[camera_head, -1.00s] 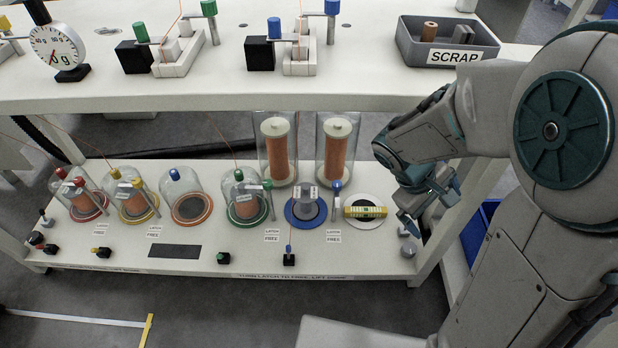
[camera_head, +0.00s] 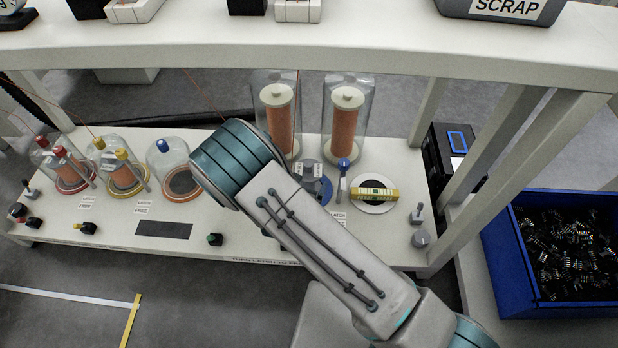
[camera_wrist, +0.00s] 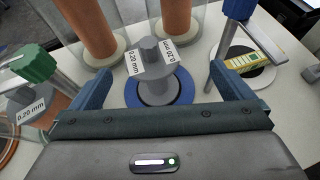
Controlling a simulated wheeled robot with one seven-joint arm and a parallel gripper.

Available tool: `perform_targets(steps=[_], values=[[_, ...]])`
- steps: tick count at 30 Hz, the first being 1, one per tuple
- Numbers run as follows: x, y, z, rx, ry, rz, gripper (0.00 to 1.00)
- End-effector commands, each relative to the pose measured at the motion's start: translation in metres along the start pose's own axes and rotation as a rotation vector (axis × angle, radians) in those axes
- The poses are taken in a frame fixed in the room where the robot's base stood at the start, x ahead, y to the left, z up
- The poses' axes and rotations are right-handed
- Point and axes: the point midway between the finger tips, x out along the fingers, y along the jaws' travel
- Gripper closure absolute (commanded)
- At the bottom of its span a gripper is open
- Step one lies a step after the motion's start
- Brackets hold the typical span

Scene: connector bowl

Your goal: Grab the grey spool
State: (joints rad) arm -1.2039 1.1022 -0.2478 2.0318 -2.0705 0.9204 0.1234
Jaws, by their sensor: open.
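The grey spool (camera_wrist: 152,78) stands upright on a blue-rimmed round base (camera_wrist: 186,92) in the wrist view. Labels reading 0.20 mm lie on its top flange. In the head view the spool (camera_head: 308,170) is partly hidden by my arm. My gripper (camera_wrist: 168,90) is open, with one finger left of the spool and the other right of it. The fingers look apart from the spool, with its lower part between them in the picture. In the head view my gripper is hidden behind my arm.
A blue-capped post (camera_wrist: 238,12) stands close to the right finger, and a green-capped post (camera_wrist: 35,65) stands left. Two tall orange spools under clear covers (camera_head: 346,115) stand behind. A yellow connector piece (camera_head: 375,193) lies at right. The upper shelf (camera_head: 300,50) overhangs the back.

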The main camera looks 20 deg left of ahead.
Motion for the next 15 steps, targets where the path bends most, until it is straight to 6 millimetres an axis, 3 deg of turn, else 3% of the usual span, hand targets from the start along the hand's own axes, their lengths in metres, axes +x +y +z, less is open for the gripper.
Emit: perform_targets(steps=[5,15], values=[[0.005,0.017,-0.02,-0.055,0.006,0.057,0.0],[0.064,0.027,-0.022,-0.058,0.005,0.067,0.0]])
